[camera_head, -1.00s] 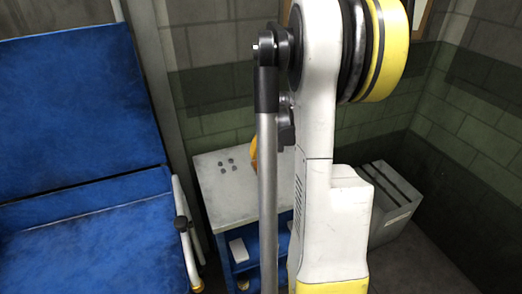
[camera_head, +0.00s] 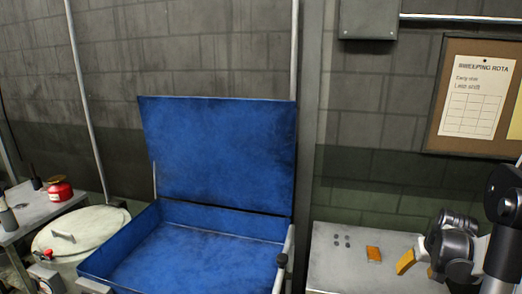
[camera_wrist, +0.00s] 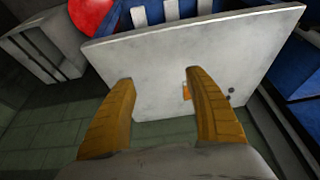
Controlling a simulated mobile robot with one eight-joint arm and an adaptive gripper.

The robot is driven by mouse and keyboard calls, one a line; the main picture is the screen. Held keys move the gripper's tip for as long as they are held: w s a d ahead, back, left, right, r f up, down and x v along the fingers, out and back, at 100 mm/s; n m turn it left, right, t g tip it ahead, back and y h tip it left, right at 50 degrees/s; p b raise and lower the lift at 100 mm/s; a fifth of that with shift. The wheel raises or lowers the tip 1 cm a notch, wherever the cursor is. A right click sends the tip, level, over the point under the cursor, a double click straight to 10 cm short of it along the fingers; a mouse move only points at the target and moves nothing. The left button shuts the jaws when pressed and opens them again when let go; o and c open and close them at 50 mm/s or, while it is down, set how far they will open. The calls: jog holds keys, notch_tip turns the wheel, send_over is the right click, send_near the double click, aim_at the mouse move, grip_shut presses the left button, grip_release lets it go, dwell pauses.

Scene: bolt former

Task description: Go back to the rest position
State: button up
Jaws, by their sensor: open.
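My gripper (camera_head: 418,268) is at the right of the head view, close to the grey bench top (camera_head: 330,272). Its two orange fingers are spread, with nothing seen between them. In the wrist view my gripper (camera_wrist: 159,76) is open, its fingers apart in front of the bench top (camera_wrist: 150,60). A small orange block (camera_head: 373,254) lies on the bench, left of the fingers in the head view. It shows in the wrist view (camera_wrist: 187,91) partly behind the right finger.
A blue bin (camera_head: 190,262) with a raised lid stands left of the bench. Small dark dots (camera_head: 342,240) mark the bench top. A noticeboard (camera_head: 440,100) hangs on the wall.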

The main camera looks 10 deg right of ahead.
jog(key=w+a+r+n, duration=0.1)
jog(key=a+r, duration=0.2)
jog(key=a, duration=0.3)
jog(key=w+a+r+n+t, duration=0.1)
jog(key=a+r, duration=0.2)
jog(key=a, duration=0.4)
jog(key=w+a+r, duration=0.1)
jog(key=a+r, duration=0.2)
jog(key=a, duration=0.3)
jog(key=s+a+n, duration=0.1)
jog(key=s+a, duration=0.2)
jog(key=a, duration=0.3)
jog(key=s+a+r+n+t+y, duration=0.1)
jog(key=s+a, duration=0.3)
jog(key=a, duration=0.3)
jog(key=s+a+r+n+t+y, duration=0.1)
jog(key=s+a, duration=0.2)
jog(key=a, duration=0.4)
jog(key=shift+s+a+r+n, duration=0.2)
jog(key=shift+s+n, duration=0.05)
jog(key=shift+n, duration=0.05)
